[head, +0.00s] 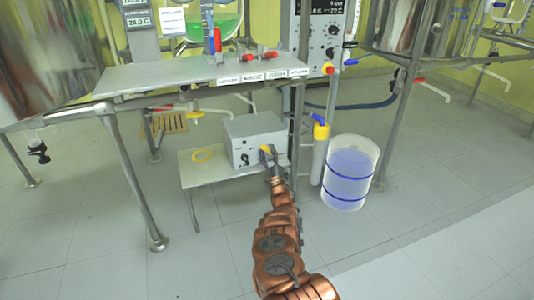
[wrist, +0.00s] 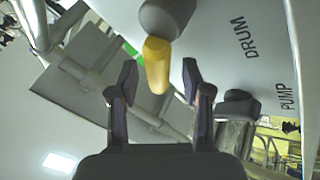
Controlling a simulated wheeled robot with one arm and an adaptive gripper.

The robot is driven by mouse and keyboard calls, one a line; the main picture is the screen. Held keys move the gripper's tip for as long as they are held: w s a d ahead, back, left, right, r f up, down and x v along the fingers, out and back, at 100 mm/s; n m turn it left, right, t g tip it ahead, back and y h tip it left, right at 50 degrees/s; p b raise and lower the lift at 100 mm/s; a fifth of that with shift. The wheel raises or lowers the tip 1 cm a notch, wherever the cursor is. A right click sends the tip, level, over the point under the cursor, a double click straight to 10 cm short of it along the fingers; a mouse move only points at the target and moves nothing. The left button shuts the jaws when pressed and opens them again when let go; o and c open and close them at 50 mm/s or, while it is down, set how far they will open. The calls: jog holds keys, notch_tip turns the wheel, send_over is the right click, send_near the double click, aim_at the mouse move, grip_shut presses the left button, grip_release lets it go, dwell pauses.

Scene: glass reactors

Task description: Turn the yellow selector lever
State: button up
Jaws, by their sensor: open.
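The yellow selector lever (wrist: 156,65) sticks out from a grey hub (wrist: 167,17) on the front of a light grey control box (head: 252,130). In the head view the lever (head: 265,148) is small and partly hidden by my gripper (head: 269,155). In the wrist view my gripper (wrist: 159,80) is open, with a dark fingertip on each side of the lever's free end. Gaps show between the lever and both fingertips. The box face carries the words DRUM and PUMP.
A black knob (wrist: 238,104) sits on the same face, close to my right finger. A clear bucket (head: 350,172) stands to the right.

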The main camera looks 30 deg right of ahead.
jog(key=v, duration=1.2)
jog(key=shift+d, duration=0.1)
